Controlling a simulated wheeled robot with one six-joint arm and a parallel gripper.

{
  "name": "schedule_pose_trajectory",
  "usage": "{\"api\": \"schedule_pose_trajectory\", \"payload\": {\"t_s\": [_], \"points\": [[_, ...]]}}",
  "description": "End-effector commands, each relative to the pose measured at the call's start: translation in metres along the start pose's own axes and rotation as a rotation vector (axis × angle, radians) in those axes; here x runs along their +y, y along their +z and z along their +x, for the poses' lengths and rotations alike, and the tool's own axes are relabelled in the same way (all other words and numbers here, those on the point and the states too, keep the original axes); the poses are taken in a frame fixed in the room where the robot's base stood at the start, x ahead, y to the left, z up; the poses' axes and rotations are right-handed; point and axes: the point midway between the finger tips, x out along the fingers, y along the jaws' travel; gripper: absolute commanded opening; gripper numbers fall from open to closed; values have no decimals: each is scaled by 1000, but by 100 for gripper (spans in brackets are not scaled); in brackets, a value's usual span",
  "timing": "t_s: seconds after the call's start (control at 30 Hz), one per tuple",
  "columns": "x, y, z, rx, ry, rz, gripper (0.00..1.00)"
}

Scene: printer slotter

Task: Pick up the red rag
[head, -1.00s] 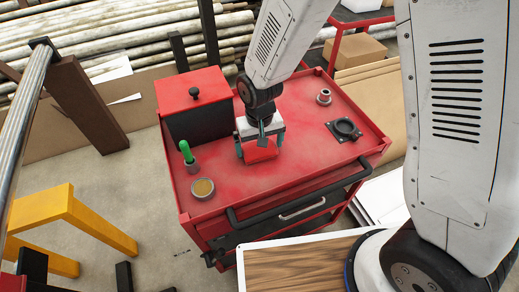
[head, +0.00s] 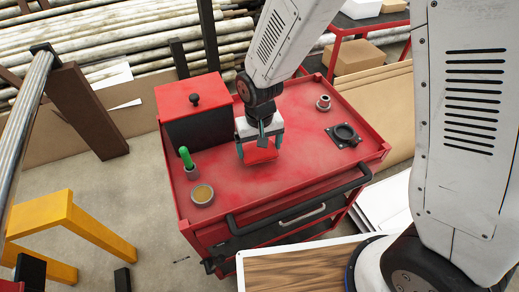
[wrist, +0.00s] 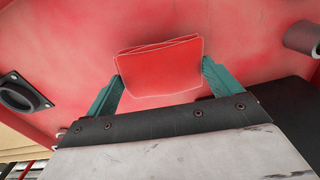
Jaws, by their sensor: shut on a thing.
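The red rag (head: 261,151) is a folded red cloth at the middle of the red cart top (head: 290,190). In the wrist view the rag (wrist: 160,68) lies between the two teal fingers of my gripper (wrist: 162,85), which touch its sides. My gripper (head: 260,150) also shows in the head view, pointing down and shut on the rag. The rag is close above or on the cart top; I cannot tell whether there is a gap beneath it.
A red-lidded black box (head: 194,112) stands at the cart's back left. A green-handled item in a cup (head: 188,163) and a round tin (head: 202,194) stand at left. A black square part (head: 344,134) and a metal fitting (head: 323,103) lie at right. A raised rim edges the cart.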

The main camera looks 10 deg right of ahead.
Motion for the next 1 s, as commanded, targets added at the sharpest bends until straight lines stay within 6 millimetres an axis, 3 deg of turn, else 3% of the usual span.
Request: {"api": "schedule_pose_trajectory", "payload": {"t_s": [0.07,0.6,0.8,1.0], "points": [[0,-1,-15,5,-2,0,68],[-56,118,-25,1,-1,-6,68],[-66,140,-26,1,-1,-3,68],[-68,146,-27,0,0,0,68]]}}
